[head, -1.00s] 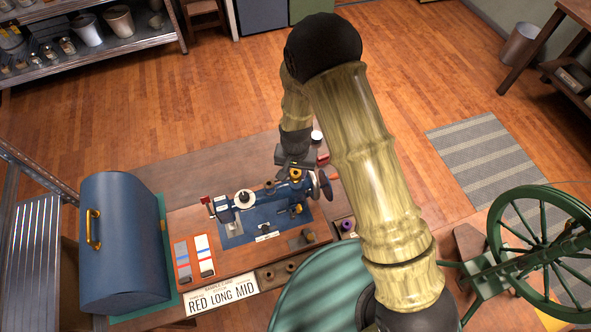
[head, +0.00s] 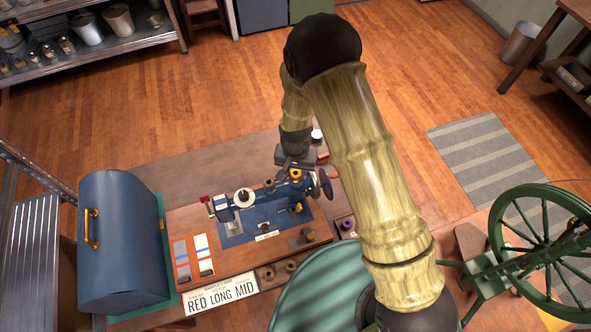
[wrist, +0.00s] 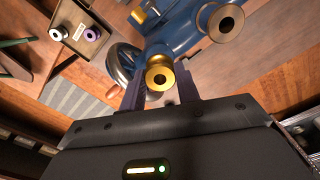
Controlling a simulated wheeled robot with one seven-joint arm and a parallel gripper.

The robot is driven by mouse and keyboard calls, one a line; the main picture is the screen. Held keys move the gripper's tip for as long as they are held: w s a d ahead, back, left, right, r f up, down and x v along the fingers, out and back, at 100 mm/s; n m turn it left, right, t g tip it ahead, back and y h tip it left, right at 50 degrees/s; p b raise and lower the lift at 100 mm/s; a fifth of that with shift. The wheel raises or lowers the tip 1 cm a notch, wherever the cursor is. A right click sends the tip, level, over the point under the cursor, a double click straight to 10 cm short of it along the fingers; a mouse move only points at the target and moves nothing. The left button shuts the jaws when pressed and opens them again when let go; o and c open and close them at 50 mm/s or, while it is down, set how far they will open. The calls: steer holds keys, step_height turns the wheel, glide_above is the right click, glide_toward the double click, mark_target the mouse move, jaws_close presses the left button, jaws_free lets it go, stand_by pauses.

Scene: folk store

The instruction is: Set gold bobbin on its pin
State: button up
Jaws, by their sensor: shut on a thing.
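The gold bobbin (wrist: 160,77) sits between the two fingers of my gripper (wrist: 159,88) in the wrist view, its hollow end facing the camera. It also shows as a small gold ring (head: 296,176) in the head view, just in front of my gripper (head: 295,168). The gripper is shut on it. The blue sewing machine (head: 262,212) stands directly by the bobbin. In the wrist view its blue body (wrist: 182,28) lies right beyond the bobbin. I cannot make out the bobbin's pin, or whether the bobbin touches it.
A brown spool (wrist: 226,24) is on the machine, right of the bobbin. The machine's handwheel (wrist: 122,62) is close on the left. A tray (wrist: 78,50) holds white and purple spools. A blue case (head: 125,240) stands at left.

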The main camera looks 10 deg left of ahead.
steer(key=shift+w+f, duration=0.1)
steer(key=shift+f, duration=0.2)
steer(key=shift+f, duration=0.1)
steer(key=shift+a+f+b, duration=0.1)
steer(key=shift+b, duration=0.2)
steer(key=shift+d, duration=0.2)
steer(key=shift+f, duration=0.1)
steer(key=shift+a+f+b, duration=0.15)
steer(key=shift+f+b, duration=0.2)
steer(key=shift+b, duration=0.05)
steer(key=shift+s, duration=0.2)
